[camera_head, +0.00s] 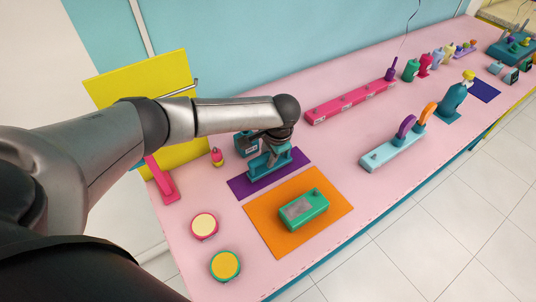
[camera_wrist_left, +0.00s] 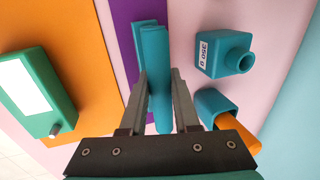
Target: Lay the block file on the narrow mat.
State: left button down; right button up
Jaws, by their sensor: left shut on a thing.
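The block file, a teal long body with a raised rounded grip (camera_head: 268,163), is over the narrow purple mat (camera_head: 240,188). It also shows in the left wrist view (camera_wrist_left: 158,60), lengthwise along the purple mat (camera_wrist_left: 123,12). My left gripper (camera_head: 276,142) reaches down from above and is shut on the block file, one finger on each side of the grip (camera_wrist_left: 160,82). Whether its underside touches the mat or hangs just above it I cannot tell. The gripper hides part of the file. My right gripper is not in view.
A wide orange mat (camera_head: 262,225) with a green box (camera_head: 305,210) lies in front. A teal 350 g weight (camera_wrist_left: 226,52) stands close beside the file. A pink bar (camera_head: 350,102) and a light-blue stand (camera_head: 392,150) are to the right. Two round tins (camera_head: 204,225) lie at front left.

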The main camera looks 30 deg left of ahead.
pick_arm(q)
jog(key=shift+f, duration=0.15)
dwell(0.5)
jog(key=shift+f, duration=0.5)
jog(key=c, duration=0.6)
grip_release()
jog(key=shift+o, duration=0.5)
jog(key=o, duration=0.5)
jog(key=shift+r, duration=0.1)
jog(key=p+v, duration=0.9)
jog(key=p, duration=0.2)
dwell(0.3)
dwell(0.5)
